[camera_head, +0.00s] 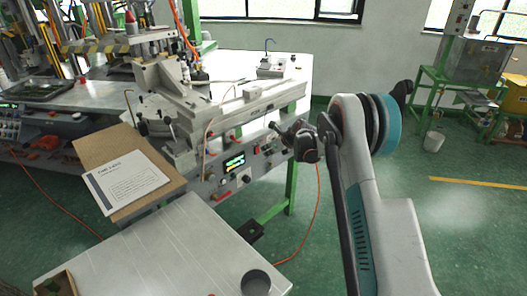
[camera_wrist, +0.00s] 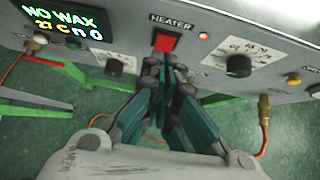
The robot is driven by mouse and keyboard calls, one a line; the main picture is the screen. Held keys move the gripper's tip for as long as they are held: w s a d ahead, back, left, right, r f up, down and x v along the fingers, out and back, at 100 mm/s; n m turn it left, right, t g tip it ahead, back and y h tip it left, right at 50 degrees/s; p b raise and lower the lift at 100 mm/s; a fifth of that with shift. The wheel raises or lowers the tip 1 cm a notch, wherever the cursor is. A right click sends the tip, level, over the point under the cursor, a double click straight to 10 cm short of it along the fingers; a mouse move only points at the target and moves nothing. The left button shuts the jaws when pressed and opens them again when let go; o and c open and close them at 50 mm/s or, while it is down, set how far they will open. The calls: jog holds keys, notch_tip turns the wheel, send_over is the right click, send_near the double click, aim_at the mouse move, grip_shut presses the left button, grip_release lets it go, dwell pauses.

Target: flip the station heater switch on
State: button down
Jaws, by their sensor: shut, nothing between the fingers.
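The heater switch (camera_wrist: 165,41) is a bright red rocker on the grey station panel, under the printed word HEATER in the wrist view. A small round lamp (camera_wrist: 203,35) to its right glows orange-red. My gripper (camera_wrist: 165,66) is shut and empty, its fingertips just below the switch in the picture. I cannot tell whether they touch it or how the rocker is tilted. In the head view my gripper (camera_head: 291,132) is at the right end of the station's front panel, and it or the wrist may hide the switch.
A lit display (camera_wrist: 62,25) reading NO WAX is left of the switch; a black dial (camera_wrist: 239,64) is right of it. A brass hose fitting (camera_wrist: 264,105) hangs below. In the head view, a pale table (camera_head: 165,250) holds a dark cup (camera_head: 255,283); the floor at right is largely clear.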

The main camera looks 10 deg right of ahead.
jog(key=p+v, duration=0.3)
jog(key=v, duration=0.8)
jog(key=shift+w+a+r+p, duration=0.2)
jog(key=shift+w+r+p, duration=0.05)
jog(key=shift+r+p, duration=0.1)
jog(key=shift+r, duration=0.1)
jog(key=s+a+r+n+h, duration=0.1)
jog(key=s+a+r+n, duration=0.2)
jog(key=s+r+n, duration=0.6)
jog(key=s+a+r+n+h, duration=0.15)
jog(key=s+r+n, duration=0.35)
jog(key=s+r, duration=0.7)
jog(key=s+f+n+h, duration=0.2)
jog(key=s+n, duration=1.3)
jog(key=s, duration=1.3)
jog(key=shift+s+a+f+g, duration=0.3)
jog(key=shift+s+f, duration=0.05)
jog(key=shift+f, duration=0.4)
jog(key=shift+h, duration=0.25)
